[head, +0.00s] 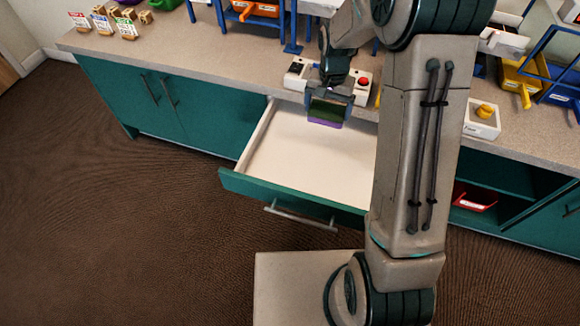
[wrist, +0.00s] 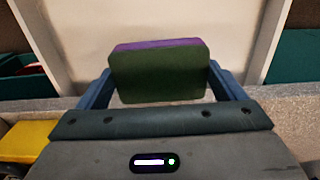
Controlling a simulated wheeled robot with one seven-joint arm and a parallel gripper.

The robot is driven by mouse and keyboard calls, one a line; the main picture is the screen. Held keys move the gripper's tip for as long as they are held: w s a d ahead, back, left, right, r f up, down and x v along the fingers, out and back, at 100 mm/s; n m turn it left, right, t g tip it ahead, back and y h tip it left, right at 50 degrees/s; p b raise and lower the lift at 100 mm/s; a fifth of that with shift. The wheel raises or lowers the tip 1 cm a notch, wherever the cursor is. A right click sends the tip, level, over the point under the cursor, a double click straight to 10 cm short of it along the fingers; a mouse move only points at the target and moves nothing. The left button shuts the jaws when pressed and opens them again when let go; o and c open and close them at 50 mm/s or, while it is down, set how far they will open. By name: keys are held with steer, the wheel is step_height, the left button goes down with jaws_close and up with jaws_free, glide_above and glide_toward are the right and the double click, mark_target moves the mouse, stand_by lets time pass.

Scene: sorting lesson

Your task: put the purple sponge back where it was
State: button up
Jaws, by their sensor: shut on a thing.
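The sponge (head: 326,112) has a dark green face and a purple layer. It also shows in the wrist view (wrist: 160,75), between the two blue fingers. My gripper (head: 328,103) is shut on the sponge and holds it above the back part of an open drawer (head: 305,160). The drawer is pulled out from the teal cabinet under the counter. Its white floor looks empty where I see it. My arm hides the drawer's right part.
On the counter behind my gripper stands a white box with a red button (head: 363,81). Another white box with a yellow button (head: 483,118) stands at the right. Blue racks hold coloured bins, one yellow (head: 520,80). A red tray (head: 475,198) sits in an open shelf below.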

steer(key=s+a+f, duration=0.2)
steer(key=a, duration=0.1)
steer(key=s+a+f+b, duration=0.1)
steer(key=a+f, duration=0.2)
steer(key=a, duration=0.1)
steer(key=s+a+f, duration=0.2)
steer(key=a, duration=0.1)
steer(key=shift+s+a+f+b, duration=0.15)
steer(key=shift+s+f+b, duration=0.1)
steer(key=shift+s+b, duration=0.05)
steer(key=shift+f+b, duration=0.3)
steer(key=shift+f, duration=1.65)
steer(key=shift+f, duration=0.2)
steer(key=o, duration=0.7)
steer(key=shift+r, duration=0.1)
